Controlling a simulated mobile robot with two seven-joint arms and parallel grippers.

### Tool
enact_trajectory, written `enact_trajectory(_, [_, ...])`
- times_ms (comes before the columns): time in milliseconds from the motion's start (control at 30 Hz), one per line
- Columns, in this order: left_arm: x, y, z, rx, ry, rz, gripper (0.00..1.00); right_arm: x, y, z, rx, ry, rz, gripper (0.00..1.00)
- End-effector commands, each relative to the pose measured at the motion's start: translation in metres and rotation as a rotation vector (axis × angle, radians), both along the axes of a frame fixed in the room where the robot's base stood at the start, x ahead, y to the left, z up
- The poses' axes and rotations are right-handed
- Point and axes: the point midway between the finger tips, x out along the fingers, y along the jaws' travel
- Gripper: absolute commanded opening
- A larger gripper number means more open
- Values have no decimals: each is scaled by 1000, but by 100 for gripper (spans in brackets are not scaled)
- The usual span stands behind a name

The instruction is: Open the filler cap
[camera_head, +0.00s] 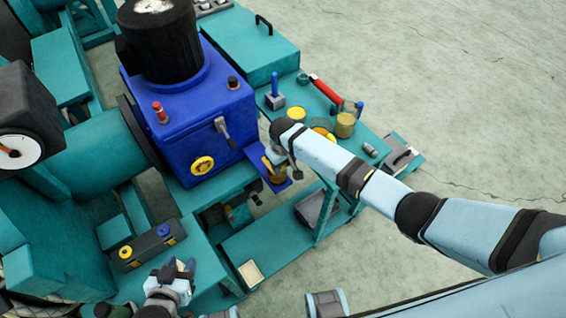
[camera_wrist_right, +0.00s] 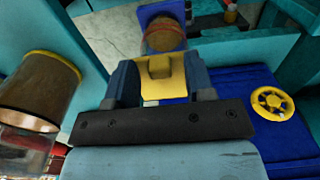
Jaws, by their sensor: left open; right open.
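A yellow round spoked cap (camera_head: 202,165) sits on the front face of the blue housing (camera_head: 180,130). It also shows at the right in the right wrist view (camera_wrist_right: 272,104). The frames do not make sure that this is the filler cap. My right gripper (camera_head: 276,160) is open beside a blue bracket (camera_head: 278,184) at the housing's right side. In the right wrist view, a yellow piece (camera_wrist_right: 163,80) shows between its fingers, and a cylindrical jar (camera_wrist_right: 164,34) lies just beyond them. My left gripper (camera_head: 180,268) is open at the lower left, apart from the housing.
A black motor (camera_head: 160,40) stands on the housing. A red-topped fitting (camera_head: 159,112) and a grey lever (camera_head: 222,130) project from it. Jars (camera_head: 345,124) and a red-handled tool (camera_head: 326,90) lie on the teal bench behind my right arm. A dark box with two knobs (camera_head: 148,246) is near my left gripper.

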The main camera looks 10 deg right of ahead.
Motion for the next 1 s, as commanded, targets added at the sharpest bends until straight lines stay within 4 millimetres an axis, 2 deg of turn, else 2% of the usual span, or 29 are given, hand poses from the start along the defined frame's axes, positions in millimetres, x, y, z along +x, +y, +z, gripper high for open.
enact_trajectory(100, [0,0,1,-1,-2,0,43,0,0,0,0,0,0,49])
enact_trajectory(133, [1,0,1,-1,-2,0,43,0,0,0,0,0,0,44])
enact_trajectory(300, [1,0,2,-1,-5,0,43,0,0,0,0,0,0,5])
enact_trajectory(333, [1,-1,3,-1,-5,0,43,0,0,0,0,0,0,0])
enact_trajectory(667, [1,0,6,-1,-5,0,43,1,1,4,-8,23,-1,0])
enact_trajectory(1000, [1,0,24,-1,-3,1,43,8,4,20,-52,130,-1,0])
